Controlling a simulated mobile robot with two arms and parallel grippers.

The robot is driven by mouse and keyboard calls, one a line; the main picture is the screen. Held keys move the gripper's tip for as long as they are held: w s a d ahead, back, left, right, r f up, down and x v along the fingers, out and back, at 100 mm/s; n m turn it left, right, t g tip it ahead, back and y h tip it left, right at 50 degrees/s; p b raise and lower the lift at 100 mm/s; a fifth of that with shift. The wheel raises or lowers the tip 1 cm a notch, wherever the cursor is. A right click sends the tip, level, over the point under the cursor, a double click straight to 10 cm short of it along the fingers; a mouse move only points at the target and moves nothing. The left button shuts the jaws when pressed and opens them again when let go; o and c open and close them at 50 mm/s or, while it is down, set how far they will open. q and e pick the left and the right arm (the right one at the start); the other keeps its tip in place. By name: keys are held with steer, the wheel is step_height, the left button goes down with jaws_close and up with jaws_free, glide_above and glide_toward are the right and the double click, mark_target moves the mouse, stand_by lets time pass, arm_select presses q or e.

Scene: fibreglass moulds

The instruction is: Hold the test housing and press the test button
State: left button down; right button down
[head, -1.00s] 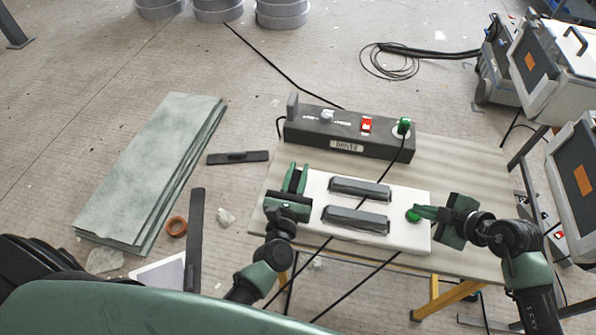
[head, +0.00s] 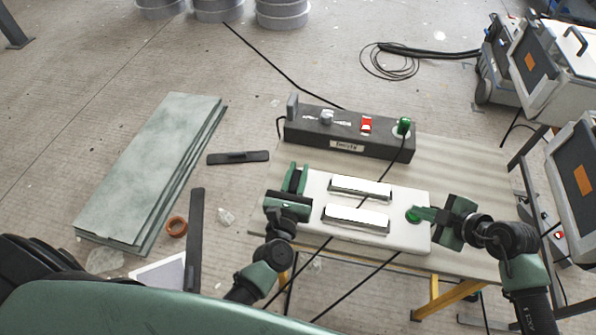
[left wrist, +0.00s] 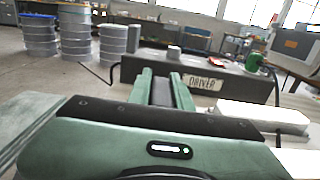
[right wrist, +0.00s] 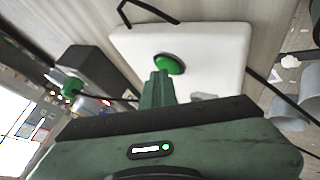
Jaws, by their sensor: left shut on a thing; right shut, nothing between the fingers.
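The white test housing (head: 408,236) lies on the table with two long bars on top, the back bar (head: 360,188) and the front bar (head: 356,219), both bright white. My left gripper (head: 295,182) is shut on the housing's left end; the housing also shows in the left wrist view (left wrist: 262,116). The round green test button (head: 412,215) is at the housing's right end. My right gripper (head: 424,213) is shut and empty, its fingertips at the button. In the right wrist view the fingertips overlap the edge of the green button (right wrist: 170,63).
A dark driver box (head: 300,131) with a red switch (head: 366,124), a grey knob and a green plug (head: 403,126) stands behind the housing. A black cable crosses over the housing. Wooden table top (head: 470,180) is bare to the right. Greenish sheets (head: 150,165) lie left on the floor.

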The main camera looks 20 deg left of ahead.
mark_target(417, 219)
steer(key=shift+r, duration=0.35)
steer(key=shift+r, duration=3.05)
arm_select(q)
steer(key=c, duration=1.2)
jaws_free()
